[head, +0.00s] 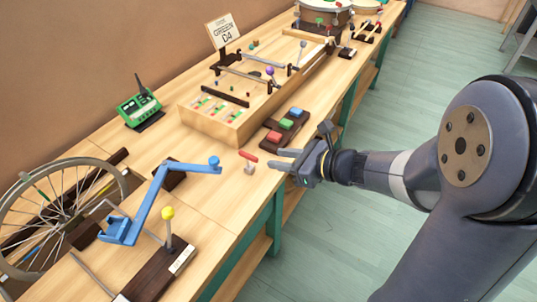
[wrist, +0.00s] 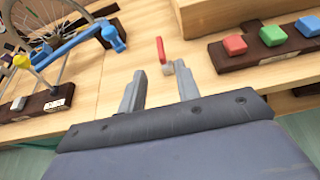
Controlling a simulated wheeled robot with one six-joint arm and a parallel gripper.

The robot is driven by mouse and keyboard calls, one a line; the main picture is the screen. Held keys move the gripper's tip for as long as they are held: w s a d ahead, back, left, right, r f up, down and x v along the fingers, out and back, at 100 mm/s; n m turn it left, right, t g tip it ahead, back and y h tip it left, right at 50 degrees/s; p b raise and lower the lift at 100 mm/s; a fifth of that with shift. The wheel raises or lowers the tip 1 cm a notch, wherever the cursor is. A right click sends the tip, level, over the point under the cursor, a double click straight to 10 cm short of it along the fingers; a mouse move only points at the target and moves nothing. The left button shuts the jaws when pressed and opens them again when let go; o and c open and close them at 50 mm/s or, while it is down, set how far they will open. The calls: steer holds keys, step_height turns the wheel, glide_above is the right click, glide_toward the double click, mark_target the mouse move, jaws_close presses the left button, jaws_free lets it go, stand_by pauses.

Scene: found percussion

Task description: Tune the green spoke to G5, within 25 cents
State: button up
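A spoked wheel (head: 62,212) stands at the left end of the bench; a small green mark (head: 42,180) shows on it, perhaps the green spoke. Part of the wheel (wrist: 38,22) shows at the wrist view's top left. A small red-handled tool with a grey metal end (head: 248,158) rests near the bench's front edge. In the wrist view this tool (wrist: 160,50) lies just beyond the fingertips. My gripper (head: 282,158) is open and empty, fingers pointing at the tool; I see no contact. A green tuner-like device (head: 139,108) stands at the back, its reading illegible.
A blue cranked arm (head: 153,198) and a yellow-knobbed lever (head: 168,214) stand near the wheel. A dark block with red, green and blue buttons (head: 270,139) sits right of the tool. A wooden box (head: 212,125) and a sign seemingly reading "GREEN D4" (head: 224,31) are behind.

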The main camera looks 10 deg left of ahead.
steer(key=shift+s+d+r, duration=0.15)
steer(key=shift+s+d, duration=0.05)
steer(key=shift+d, duration=0.2)
jaws_close()
stand_by(1.5)
